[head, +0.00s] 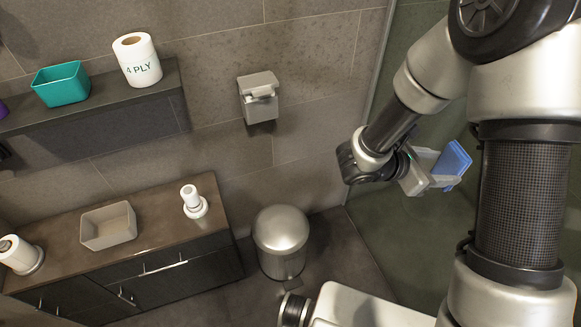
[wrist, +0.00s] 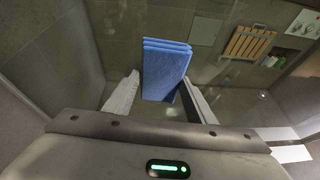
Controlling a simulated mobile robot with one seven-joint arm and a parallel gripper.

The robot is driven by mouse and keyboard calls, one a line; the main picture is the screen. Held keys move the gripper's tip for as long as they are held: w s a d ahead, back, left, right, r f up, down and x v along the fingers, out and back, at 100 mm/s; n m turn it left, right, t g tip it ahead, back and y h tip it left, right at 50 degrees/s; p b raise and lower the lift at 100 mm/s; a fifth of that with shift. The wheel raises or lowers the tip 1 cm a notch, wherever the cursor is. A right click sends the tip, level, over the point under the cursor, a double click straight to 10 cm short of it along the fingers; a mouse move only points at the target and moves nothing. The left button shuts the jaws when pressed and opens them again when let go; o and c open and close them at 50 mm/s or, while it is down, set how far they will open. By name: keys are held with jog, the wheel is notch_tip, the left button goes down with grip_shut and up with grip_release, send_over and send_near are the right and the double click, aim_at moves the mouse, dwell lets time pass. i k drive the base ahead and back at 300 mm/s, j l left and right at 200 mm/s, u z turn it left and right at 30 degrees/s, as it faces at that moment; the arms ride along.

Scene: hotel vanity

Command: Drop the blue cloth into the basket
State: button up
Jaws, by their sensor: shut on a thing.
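The folded blue cloth (head: 453,160) is in my gripper (head: 438,182), held up in the air at the right of the head view. In the wrist view the cloth (wrist: 165,70) stands out between the two fingers of my gripper (wrist: 165,95), which is shut on it. A beige open-topped basket (head: 108,226) sits on the vanity counter at the lower left of the head view. It looks empty. My gripper is far to the right of this basket. A teal open container (head: 61,84) stands on the wall shelf.
The vanity counter (head: 150,222) also holds a white bottle or roll holder (head: 193,201) and a white roll (head: 18,254). A paper roll (head: 137,59) stands on the shelf (head: 105,103). A metal bin (head: 281,238) stands on the floor beside the vanity. A wall dispenser (head: 259,97) is above it.

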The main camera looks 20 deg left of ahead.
aim_at(119, 227)
jog(key=u, duration=1.55)
